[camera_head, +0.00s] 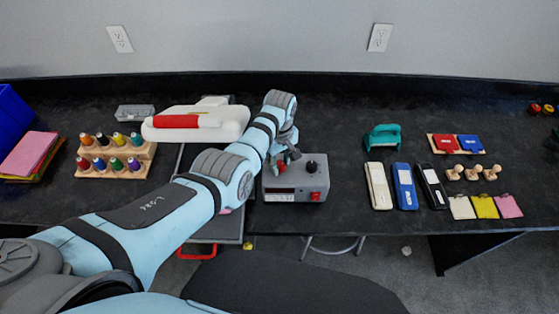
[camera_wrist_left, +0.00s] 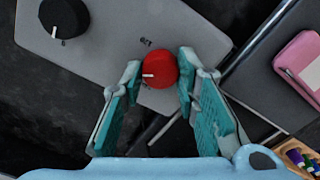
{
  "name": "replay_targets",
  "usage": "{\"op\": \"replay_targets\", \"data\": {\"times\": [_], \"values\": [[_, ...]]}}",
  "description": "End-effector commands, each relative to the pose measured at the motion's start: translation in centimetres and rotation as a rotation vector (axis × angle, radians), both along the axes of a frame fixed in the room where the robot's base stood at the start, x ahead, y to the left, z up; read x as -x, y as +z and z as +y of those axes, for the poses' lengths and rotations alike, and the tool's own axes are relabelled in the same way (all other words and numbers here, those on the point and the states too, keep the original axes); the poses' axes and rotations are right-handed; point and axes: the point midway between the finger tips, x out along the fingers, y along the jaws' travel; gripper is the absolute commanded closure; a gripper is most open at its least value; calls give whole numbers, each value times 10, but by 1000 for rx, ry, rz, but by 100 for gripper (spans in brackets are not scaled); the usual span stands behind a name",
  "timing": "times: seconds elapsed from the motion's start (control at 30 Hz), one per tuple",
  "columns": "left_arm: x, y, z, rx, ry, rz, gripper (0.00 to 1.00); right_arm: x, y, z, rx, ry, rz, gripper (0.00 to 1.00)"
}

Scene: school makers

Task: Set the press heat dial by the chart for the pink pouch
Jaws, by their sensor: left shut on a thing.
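A grey control box (camera_head: 290,184) stands on the bench with a red dial (camera_head: 281,167), a black knob (camera_head: 312,164), a red switch and a small display. My left gripper (camera_head: 286,152) reaches down over the red dial from above. In the left wrist view my left gripper (camera_wrist_left: 160,72) has its fingertips on either side of the red dial (camera_wrist_left: 160,71), shut on it. The dial's white mark points left in that view. The black knob (camera_wrist_left: 64,18) is free of the gripper. A pink pouch (camera_wrist_left: 302,66) with a white label lies to the right, mostly hidden by my arm in the head view.
A white press top (camera_head: 234,125) with a red handle stands behind my arm. Spool racks (camera_head: 115,170) are at left. No readable chart shows.

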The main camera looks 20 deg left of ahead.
Motion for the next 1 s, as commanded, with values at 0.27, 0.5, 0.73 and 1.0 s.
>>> {"op": "replay_targets", "data": {"times": [0.27, 0.5, 0.73, 1.0], "values": [[4, -3, 0, 1, -40, 12, 100, 0, 0, 0, 0, 0, 0, 60], [4, -4, -1, 0, -40, 13, 100, 0, 0, 0, 0, 0, 0, 60], [3, -3, 0, 0, -39, 10, 50, 0, 0, 0, 0, 0, 0, 60], [1, -1, 0, 0, -39, 4, 50, 0, 0, -2, 2, 0, 1, 60]]}}
